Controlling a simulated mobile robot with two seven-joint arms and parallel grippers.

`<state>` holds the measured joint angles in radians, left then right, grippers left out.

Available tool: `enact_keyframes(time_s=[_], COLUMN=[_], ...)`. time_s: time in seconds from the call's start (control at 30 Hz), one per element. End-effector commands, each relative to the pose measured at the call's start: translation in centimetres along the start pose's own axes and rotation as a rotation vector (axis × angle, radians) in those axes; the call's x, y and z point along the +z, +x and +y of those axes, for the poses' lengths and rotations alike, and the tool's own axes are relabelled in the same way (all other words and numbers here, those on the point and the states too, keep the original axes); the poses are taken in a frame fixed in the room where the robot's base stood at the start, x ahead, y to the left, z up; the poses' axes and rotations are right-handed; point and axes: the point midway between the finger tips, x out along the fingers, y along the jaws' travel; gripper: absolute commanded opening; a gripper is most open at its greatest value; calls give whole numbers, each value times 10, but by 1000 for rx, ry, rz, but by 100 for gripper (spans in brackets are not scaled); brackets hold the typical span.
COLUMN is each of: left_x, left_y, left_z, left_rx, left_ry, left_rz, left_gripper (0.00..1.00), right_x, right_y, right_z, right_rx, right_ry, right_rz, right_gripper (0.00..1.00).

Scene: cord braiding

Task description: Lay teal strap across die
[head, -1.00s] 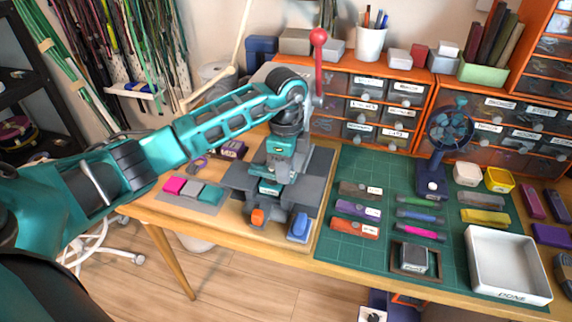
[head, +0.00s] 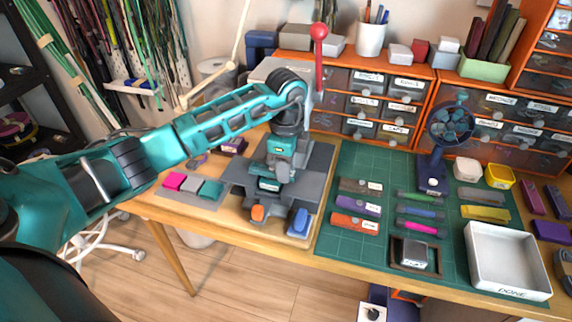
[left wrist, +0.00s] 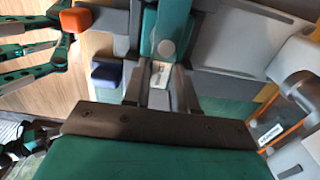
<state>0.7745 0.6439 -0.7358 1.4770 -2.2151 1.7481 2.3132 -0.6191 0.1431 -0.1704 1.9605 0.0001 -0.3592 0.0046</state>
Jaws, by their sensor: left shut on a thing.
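My left gripper (head: 270,180) points down over the grey press base on the workbench. It is shut on a small teal piece, which I take to be the teal strap (head: 268,186). In the left wrist view the teal strap (left wrist: 168,28) stretches away from between the fingers (left wrist: 160,88), over dark grey press parts. The grey press (head: 309,190) with its red-knobbed lever (head: 319,32) stands around and behind the gripper. The die is largely hidden by the gripper, and I cannot tell whether the strap touches it. My right gripper is not in view.
A grey mat (head: 190,200) with magenta, grey and teal pieces lies left of the press. An orange knob (head: 257,213) and a blue block (head: 299,222) sit at its front. A green cutting mat (head: 345,250) with several labelled pieces and a white tray (head: 508,292) are at right.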

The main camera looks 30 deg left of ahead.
Motion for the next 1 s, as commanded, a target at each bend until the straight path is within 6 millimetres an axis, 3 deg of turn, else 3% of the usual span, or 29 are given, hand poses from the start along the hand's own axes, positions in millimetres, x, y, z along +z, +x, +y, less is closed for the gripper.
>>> enact_keyframes(time_s=[0.87,0.9,1.0], left_x=[0,0,0], left_y=[5,5,5], left_z=[0,0,0], left_rx=[0,0,0], left_ry=[-1,-1,-1], left_rz=[0,0,0], left_gripper=[0,28,38], right_x=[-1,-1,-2], right_y=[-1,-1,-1], right_z=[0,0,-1], right_rx=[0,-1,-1], right_ry=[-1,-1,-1], right_rz=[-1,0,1], right_gripper=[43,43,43])
